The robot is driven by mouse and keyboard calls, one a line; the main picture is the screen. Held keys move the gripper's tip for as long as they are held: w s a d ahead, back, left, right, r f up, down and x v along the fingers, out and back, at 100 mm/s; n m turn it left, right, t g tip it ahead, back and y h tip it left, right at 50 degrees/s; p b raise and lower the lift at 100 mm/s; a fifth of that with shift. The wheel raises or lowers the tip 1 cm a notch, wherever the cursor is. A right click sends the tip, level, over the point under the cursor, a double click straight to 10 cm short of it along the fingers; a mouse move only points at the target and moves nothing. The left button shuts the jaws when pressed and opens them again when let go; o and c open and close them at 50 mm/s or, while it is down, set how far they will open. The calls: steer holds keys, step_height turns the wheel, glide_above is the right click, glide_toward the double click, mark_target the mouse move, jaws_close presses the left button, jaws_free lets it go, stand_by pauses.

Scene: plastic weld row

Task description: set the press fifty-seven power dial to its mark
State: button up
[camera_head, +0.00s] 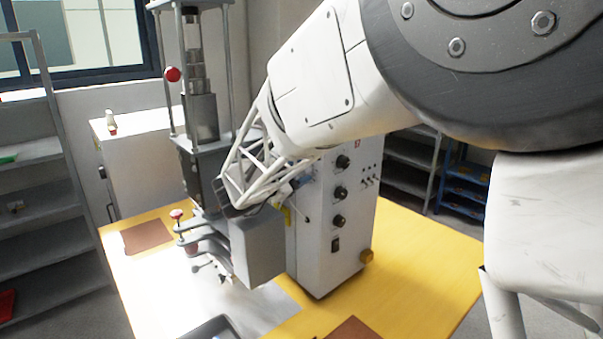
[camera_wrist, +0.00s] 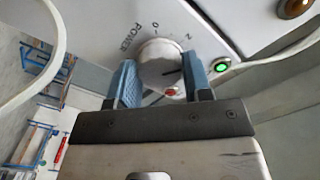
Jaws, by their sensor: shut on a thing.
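The power dial (camera_wrist: 160,57) is a pale round knob on a white panel in the wrist view, with the printed word POWER beside it and figures around its rim. A short dark line shows on its face, but I cannot tell exactly which scale value it points to. My gripper (camera_wrist: 159,72) has its blue fingers on either side of the dial, shut on it. A small red spot (camera_wrist: 171,92) shows just below the dial, between the fingers. In the head view the dial is hidden behind my wrist; the press (camera_head: 203,120) stands left of it.
A lit green button (camera_wrist: 222,66) sits right of the dial, close to my right finger. An orange knob (camera_wrist: 294,7) is farther right. The white control cabinet (camera_head: 325,250) has several black knobs. The yellow table (camera_head: 420,262) is clear at right. Shelves (camera_head: 35,220) stand at left.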

steer(key=shift+n, duration=1.2)
steer(key=o, duration=0.9)
steer(key=v, duration=0.7)
steer(key=shift+s+a, duration=0.3)
